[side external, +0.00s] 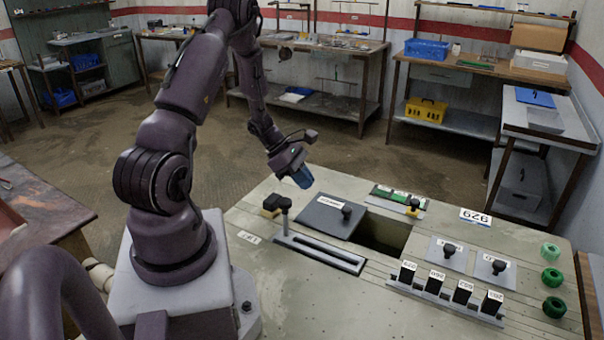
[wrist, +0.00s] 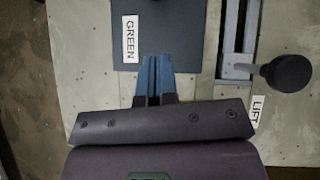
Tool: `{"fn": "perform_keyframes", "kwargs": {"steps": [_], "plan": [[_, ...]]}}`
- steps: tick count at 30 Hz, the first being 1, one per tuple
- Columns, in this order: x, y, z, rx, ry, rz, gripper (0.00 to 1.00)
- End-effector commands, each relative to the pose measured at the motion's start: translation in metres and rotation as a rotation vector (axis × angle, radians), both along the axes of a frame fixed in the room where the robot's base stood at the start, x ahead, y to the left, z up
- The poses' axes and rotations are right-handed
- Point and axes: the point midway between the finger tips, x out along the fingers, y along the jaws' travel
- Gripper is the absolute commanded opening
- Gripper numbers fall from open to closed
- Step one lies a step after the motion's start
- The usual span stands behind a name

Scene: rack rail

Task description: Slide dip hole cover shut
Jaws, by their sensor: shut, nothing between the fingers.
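The dip hole cover (side external: 318,219) is a flat dark plate with a black knob (side external: 346,210) near its right side and a white label. In the side view the plate lies left of the dark dip hole (side external: 385,231), much of which is open. In the wrist view the cover (wrist: 175,40) carries a label reading GREEN. My gripper (side external: 304,183) has blue fingers, shut and empty, above the bench near the plate's far left edge. In the wrist view the fingers (wrist: 154,65) overlap the plate's lower edge; contact cannot be told.
A slotted LIFT lever track (side external: 318,252) with a black-knobbed handle (side external: 285,205) stands just in front of the cover. Labelled black blocks (side external: 435,280), two knobbed plates (side external: 449,252), a green board (side external: 397,197) and green rings (side external: 552,278) sit to the right.

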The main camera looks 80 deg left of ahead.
Motion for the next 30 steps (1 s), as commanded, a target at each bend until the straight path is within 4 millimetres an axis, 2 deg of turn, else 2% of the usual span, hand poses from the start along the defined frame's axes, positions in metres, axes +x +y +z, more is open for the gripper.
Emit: {"fn": "perform_keyframes", "kwargs": {"steps": [3, 8, 12, 16, 30], "plan": [[0.014, -0.012, -0.022, -0.004, 0.003, -0.004, 0.0], [0.032, -0.024, -0.044, -0.001, 0.0, -0.005, 0.0], [0.049, -0.036, -0.045, 0.001, -0.001, -0.006, 0.0], [0.057, -0.042, -0.047, 0.0, 0.0, -0.004, 0.0], [0.063, -0.046, -0.047, 0.001, -0.001, -0.004, 0.0]]}}
